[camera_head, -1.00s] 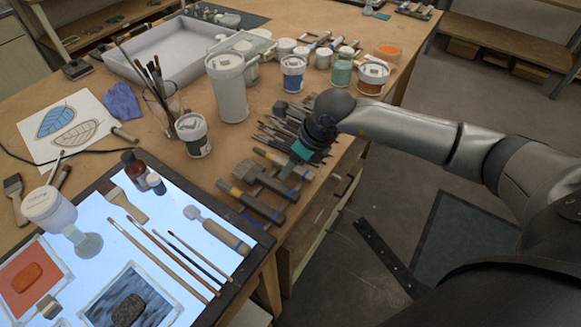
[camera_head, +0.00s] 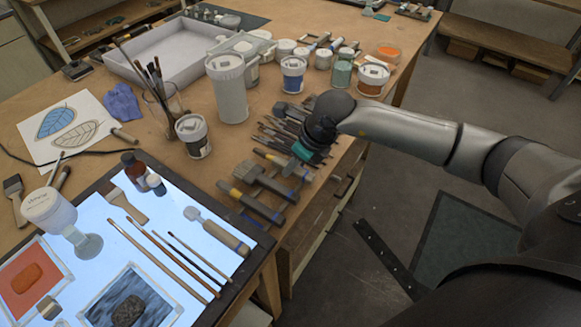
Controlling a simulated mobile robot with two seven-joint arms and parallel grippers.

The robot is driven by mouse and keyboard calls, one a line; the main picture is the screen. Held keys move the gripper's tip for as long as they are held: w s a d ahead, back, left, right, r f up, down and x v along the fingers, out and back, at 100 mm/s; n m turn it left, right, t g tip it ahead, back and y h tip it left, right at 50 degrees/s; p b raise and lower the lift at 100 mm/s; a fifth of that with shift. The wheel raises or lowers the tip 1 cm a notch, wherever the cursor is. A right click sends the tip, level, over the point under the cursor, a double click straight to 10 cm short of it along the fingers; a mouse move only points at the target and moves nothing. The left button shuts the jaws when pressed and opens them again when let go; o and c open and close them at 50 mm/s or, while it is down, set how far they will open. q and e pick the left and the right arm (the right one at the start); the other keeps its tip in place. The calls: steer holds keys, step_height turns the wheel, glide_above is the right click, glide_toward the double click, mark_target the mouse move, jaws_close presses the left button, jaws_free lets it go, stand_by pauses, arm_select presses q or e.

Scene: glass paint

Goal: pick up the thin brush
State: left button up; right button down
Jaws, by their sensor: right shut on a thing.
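My right gripper (camera_head: 298,149) reaches in from the right and points down at a row of thin dark-handled brushes or tools (camera_head: 272,132) near the table's right edge. It is shut on one of these thin pieces; the hand hides most of it, so I cannot tell its exact shape or whether it is clear of the table. Several thin brushes, including one with a dark tip (camera_head: 200,258), lie side by side on the lit panel (camera_head: 178,215), apart from the gripper. My left gripper is not in view.
Wide brushes and scrapers (camera_head: 265,180) lie just in front of the right gripper. A glass of brushes (camera_head: 163,100) stands farther left.

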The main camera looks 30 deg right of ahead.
steer(key=shift+r, duration=0.1)
stand_by(0.3)
steer(key=shift+r+p, duration=0.3)
steer(key=shift+p, duration=0.1)
step_height(320, 180, up, 20)
steer(key=shift+f, duration=0.2)
stand_by(0.4)
